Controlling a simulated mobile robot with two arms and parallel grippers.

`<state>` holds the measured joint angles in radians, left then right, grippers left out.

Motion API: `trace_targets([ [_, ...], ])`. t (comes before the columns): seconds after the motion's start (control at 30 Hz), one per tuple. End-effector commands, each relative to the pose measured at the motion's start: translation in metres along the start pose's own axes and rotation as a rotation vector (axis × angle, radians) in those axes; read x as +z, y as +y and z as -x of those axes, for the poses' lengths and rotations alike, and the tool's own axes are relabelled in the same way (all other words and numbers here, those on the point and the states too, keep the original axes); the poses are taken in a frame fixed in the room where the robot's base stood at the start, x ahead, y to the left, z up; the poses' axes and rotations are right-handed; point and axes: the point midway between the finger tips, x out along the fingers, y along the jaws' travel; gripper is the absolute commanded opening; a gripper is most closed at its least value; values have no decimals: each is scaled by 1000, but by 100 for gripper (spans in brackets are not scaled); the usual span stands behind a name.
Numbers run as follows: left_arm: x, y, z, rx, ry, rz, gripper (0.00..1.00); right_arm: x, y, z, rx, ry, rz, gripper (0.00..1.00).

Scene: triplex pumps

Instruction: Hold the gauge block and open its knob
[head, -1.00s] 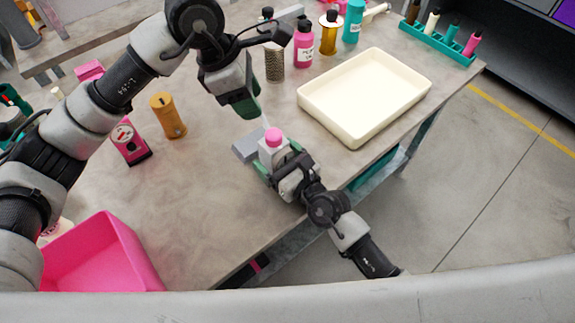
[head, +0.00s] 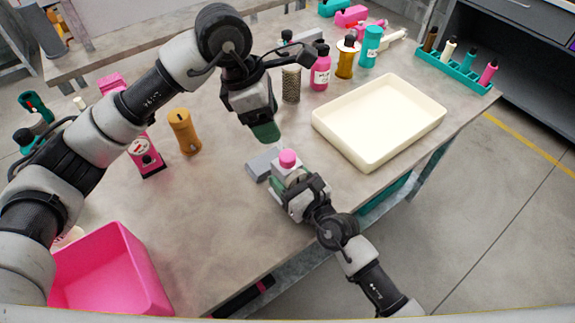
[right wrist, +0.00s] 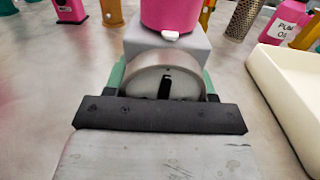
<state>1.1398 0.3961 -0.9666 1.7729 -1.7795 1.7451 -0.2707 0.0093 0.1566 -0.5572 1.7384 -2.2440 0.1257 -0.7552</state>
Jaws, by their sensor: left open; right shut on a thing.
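The gauge block is a light grey block (head: 279,174) with a pink knob (head: 287,158) on top. It stands upright at the table's front edge. In the right wrist view its round gauge face (right wrist: 163,86) shows in front of the grey body (right wrist: 172,46), below the pink knob (right wrist: 170,14). My right gripper (head: 291,183) is shut on the block, with green fingers on both sides of it in the right wrist view (right wrist: 162,80). My left gripper (head: 265,132) is open and empty, above and left of the knob and apart from it. Its far finger is hidden.
A cream tray (head: 391,137) is at the right, and a pink bin (head: 139,266) at the front left. An orange cylinder (head: 184,132), a pink gauge (head: 147,158) and a pink bottle (head: 320,72) stand around the clear middle.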

Motion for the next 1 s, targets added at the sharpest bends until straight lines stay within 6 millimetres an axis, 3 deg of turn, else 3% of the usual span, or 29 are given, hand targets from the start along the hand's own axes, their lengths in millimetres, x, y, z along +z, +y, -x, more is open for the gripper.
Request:
trace_targets([
  [0.4, 36, -4, 12, 101, 244, 585, 63, 0, 0, 0, 0, 0, 0, 17],
  [0.6, 41, -4, 13, 150, 290, 717, 63, 0, 0, 0, 0, 0, 0, 17],
  [0.77, 36, -4, -4, 152, 295, 730, 63, 0, 0, 0, 0, 0, 0, 17],
  [1.0, 20, -3, -49, 150, 295, 729, 63, 0, 0, 0, 0, 0, 0, 17],
])
